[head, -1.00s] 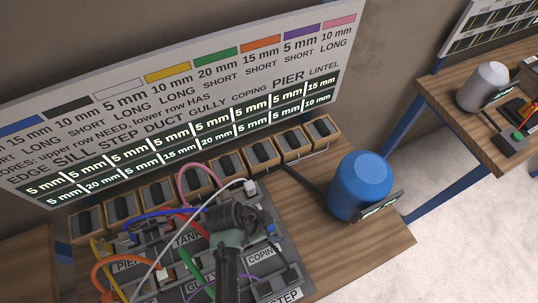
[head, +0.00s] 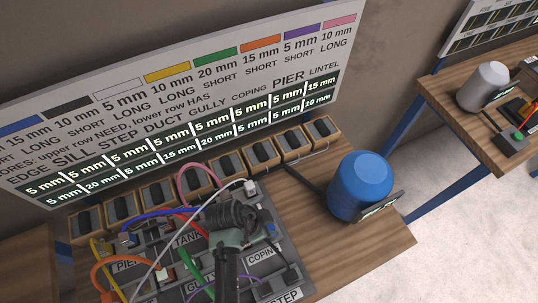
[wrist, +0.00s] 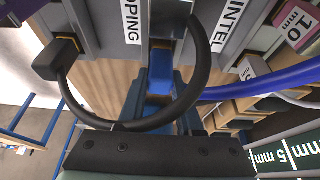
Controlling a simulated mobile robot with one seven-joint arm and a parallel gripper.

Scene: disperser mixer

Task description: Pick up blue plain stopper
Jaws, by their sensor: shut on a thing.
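In the wrist view, a small blue block, which looks like the blue plain stopper (wrist: 160,75), sits between the fingers of my gripper (wrist: 160,92). The fingers are shut on it from both sides. It is in line with a slot between the COPING and LINTEL labels; I cannot tell whether it is still seated. In the head view, my gripper (head: 236,217) is over the right part of the grey labelled panel (head: 262,264), and its own wrist hides the fingertips and the stopper.
A black cable (wrist: 70,95) loops close in front of my fingers, and a blue cable (wrist: 260,86) passes at the right. Several coloured cables cross the panel. A row of wooden bins (head: 291,143) stands behind it. A blue canister (head: 361,186) stands on the right, with bare tabletop in front.

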